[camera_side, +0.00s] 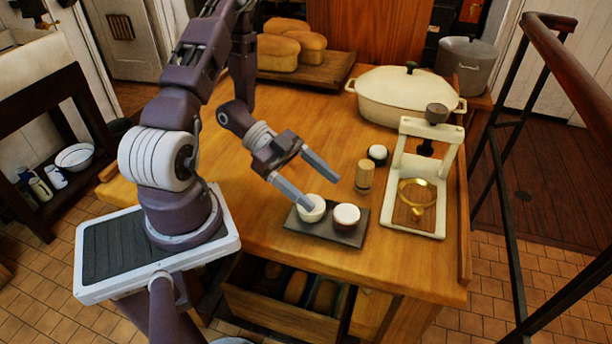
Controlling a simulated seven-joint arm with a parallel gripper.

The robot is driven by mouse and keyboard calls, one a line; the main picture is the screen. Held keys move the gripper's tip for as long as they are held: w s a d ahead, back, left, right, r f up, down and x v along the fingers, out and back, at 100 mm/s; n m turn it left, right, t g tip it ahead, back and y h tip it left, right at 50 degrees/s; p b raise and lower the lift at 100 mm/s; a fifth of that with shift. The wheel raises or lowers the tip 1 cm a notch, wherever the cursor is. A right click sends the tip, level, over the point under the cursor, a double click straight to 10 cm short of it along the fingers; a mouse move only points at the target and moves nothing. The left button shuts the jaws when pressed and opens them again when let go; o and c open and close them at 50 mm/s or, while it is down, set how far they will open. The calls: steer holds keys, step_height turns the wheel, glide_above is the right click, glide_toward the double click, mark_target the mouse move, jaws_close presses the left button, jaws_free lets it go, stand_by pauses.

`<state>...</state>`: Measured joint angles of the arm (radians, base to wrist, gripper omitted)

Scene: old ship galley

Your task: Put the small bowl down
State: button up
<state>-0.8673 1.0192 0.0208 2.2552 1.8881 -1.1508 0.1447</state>
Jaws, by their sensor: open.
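A small pale bowl (312,209) stands upright on the left half of a dark rectangular tray (331,238) near the table's front edge. A second small vessel (346,215), white-topped with a reddish-brown side, stands beside it on the same tray. My gripper (324,192) is open, with its fingers spread. One fingertip is at the pale bowl's left rim and the other is above and behind the bowl to the right. I cannot tell whether the near finger touches the bowl.
A wooden cylinder (364,176) and a dark, white-topped round jar (377,154) stand behind the tray. A cream press frame (440,176) with a brass ring is at right. A lidded pot (402,97) and bread loaves (290,45) are at the back. The table (240,205) is clear left of the tray.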

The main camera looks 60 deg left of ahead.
steer(key=v, duration=0.5)
steer(key=shift+w, duration=0.1)
steer(key=w+a+r+t+y, duration=0.1)
steer(key=w+a+r+y, duration=0.1)
steer(key=w+a+y, duration=0.45)
steer(key=w+a+r+n+t+y, duration=0.1)
steer(key=w+r+n+y, duration=0.45)
steer(key=r+y, duration=0.35)
steer(key=s+d+r+n+g, duration=0.1)
steer(key=s+d+r+n, duration=0.45)
steer(key=s+r, duration=0.3)
steer(key=s+d+n+g+h, duration=0.1)
steer(key=s+d+g+h, duration=0.1)
steer(key=s+d, duration=1)
steer(key=shift+h, duration=0.85)
steer(key=shift+s, duration=0.1)
